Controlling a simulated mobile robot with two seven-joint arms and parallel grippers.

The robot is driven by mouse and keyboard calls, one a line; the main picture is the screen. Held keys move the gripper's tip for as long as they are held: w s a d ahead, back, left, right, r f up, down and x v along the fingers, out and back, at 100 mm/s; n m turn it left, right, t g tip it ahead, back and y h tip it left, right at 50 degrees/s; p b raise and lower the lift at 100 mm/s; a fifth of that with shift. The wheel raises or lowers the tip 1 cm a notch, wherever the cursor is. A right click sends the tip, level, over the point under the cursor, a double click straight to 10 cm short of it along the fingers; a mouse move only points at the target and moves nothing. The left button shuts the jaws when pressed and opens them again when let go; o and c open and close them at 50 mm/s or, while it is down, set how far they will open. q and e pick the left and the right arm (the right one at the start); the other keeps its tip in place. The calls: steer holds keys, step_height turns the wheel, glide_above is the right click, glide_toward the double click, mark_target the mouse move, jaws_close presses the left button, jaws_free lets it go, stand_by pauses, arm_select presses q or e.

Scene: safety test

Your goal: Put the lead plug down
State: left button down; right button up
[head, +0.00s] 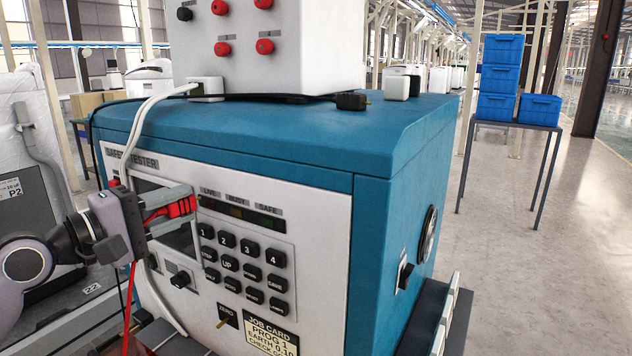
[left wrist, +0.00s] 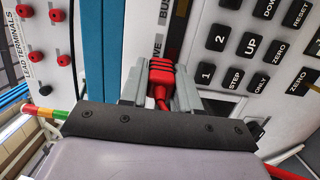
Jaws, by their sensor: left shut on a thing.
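The red lead plug (head: 182,207) is between the grey fingers of my left gripper (head: 190,203), in front of the safety tester's (head: 270,171) panel. In the left wrist view the plug (left wrist: 161,78) shows as a ribbed red body between the two fingers (left wrist: 160,90), with its red lead running back toward the wrist. The gripper is shut on it. A red lead (head: 131,300) hangs below the gripper in the head view. Whether the plug touches the panel cannot be told. My right gripper is not in view.
A white terminal box (head: 270,50) with red terminals stands on the tester's blue top. Blue crates (head: 540,109) stand on a table at the right.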

arm_select(q)
steer(key=s+f+n+t+y, duration=0.1)
steer(key=s+f, duration=0.6)
steer(key=f, duration=0.2)
steer(key=s+f+n+t+y, duration=0.1)
steer(key=s+f, duration=0.6)
steer(key=f, duration=0.3)
steer(key=shift+y, duration=0.4)
steer(key=n+p, duration=0.4)
steer(key=n, duration=1.4)
